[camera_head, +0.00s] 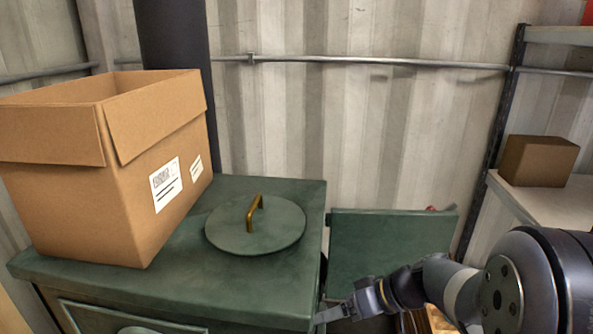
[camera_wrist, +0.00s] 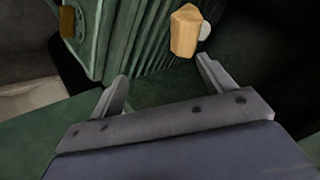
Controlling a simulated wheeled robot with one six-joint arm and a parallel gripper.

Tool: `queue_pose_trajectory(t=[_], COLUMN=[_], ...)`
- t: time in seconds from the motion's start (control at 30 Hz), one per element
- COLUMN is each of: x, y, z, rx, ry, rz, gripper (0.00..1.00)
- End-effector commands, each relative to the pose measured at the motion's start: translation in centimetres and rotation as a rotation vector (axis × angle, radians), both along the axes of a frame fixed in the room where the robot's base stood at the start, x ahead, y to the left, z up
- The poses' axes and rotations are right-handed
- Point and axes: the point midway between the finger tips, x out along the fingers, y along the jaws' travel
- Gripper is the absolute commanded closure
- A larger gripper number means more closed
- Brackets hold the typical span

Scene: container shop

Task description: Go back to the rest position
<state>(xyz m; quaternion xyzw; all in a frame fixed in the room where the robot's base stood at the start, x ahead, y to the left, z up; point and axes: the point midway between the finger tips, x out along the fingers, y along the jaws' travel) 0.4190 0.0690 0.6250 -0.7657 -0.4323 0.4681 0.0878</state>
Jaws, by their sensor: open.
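My gripper (camera_head: 330,313) is low at the front right corner of the green cabinet-like unit (camera_head: 270,290) in the head view. In the wrist view my gripper (camera_wrist: 163,85) is open, its two fingers apart with nothing between them. A wooden knob (camera_wrist: 184,32) shows just beyond the fingers, near the right one, and looks clear of both. Behind it is a dark green ribbed surface (camera_wrist: 140,45). My arm reaches in from the lower right of the head view.
An open cardboard box (camera_head: 90,210) and a round green lid (camera_head: 275,228) with a brass handle (camera_head: 254,213) stand on the unit. A green panel (camera_head: 390,240) stands right of it. A shelf (camera_head: 550,205) with a small brown box (camera_head: 538,161) is far right.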

Motion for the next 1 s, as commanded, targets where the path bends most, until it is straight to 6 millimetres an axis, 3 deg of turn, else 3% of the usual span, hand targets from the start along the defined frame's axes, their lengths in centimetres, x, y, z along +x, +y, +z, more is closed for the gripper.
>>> queue_pose_trajectory(t=[0.2, 0.4, 1.0], x=[-0.4, -0.7, -1.0], y=[-3.4, -5.5, -6.2], z=[0.5, 0.9, 0.9], rx=[-0.001, 0.0, -0.002], ry=[-0.001, -0.001, 0.0], rz=[-0.005, -0.003, 0.002], gripper=[0.23, 0.23, 0.23])
